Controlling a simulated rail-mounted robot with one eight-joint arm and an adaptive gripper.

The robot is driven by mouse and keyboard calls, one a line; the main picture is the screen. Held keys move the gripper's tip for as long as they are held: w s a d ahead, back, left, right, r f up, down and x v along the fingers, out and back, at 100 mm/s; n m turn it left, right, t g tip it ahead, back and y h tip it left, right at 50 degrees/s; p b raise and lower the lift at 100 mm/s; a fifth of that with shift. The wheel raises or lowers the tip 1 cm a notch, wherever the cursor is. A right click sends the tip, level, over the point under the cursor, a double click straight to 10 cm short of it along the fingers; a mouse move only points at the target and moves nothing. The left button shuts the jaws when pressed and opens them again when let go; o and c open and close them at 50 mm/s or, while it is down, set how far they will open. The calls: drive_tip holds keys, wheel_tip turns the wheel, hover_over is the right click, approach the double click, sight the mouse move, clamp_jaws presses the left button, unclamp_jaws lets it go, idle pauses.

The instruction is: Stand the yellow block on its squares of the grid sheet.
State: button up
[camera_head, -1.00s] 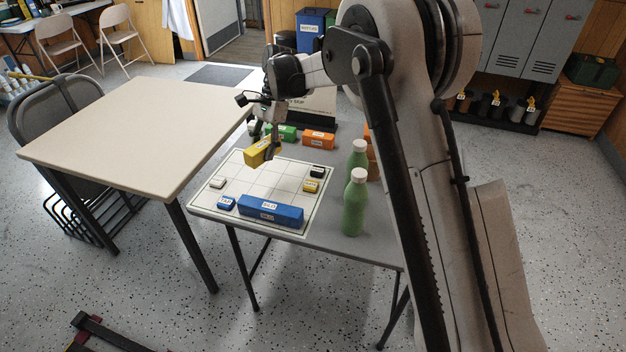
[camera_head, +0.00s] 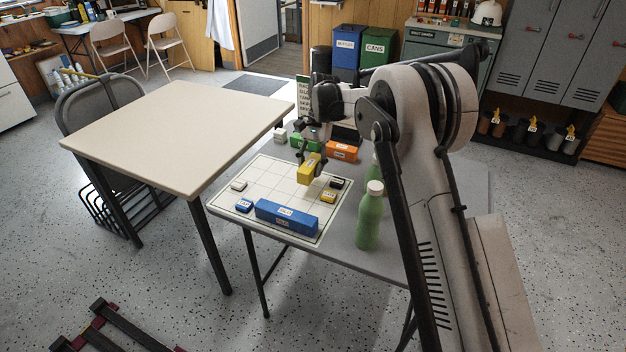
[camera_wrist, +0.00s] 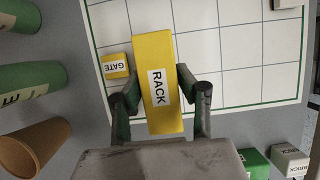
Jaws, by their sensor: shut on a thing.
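The yellow block (camera_head: 309,169), labelled RACK in the wrist view (camera_wrist: 157,85), is held in my gripper (camera_wrist: 160,92), one finger along each long side. In the head view the block is above the right back part of the white grid sheet (camera_head: 262,172); I cannot tell its exact height. The sheet also shows in the wrist view (camera_wrist: 235,45). A small yellow GATE piece (camera_head: 329,196) lies on the sheet near its right edge; it also shows in the wrist view (camera_wrist: 115,66), beside the block.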

sight(313, 185)
drive_tip(key=shift+w+d+f, duration=0.25)
drive_tip(key=shift+d+f, duration=0.05)
drive_tip(key=shift+d, duration=0.05)
drive_tip(key=shift+f+b, duration=0.35)
drive_tip(key=shift+f, duration=1.6)
drive_tip(key=shift+f, duration=0.1)
drive_tip(key=o, duration=1.2)
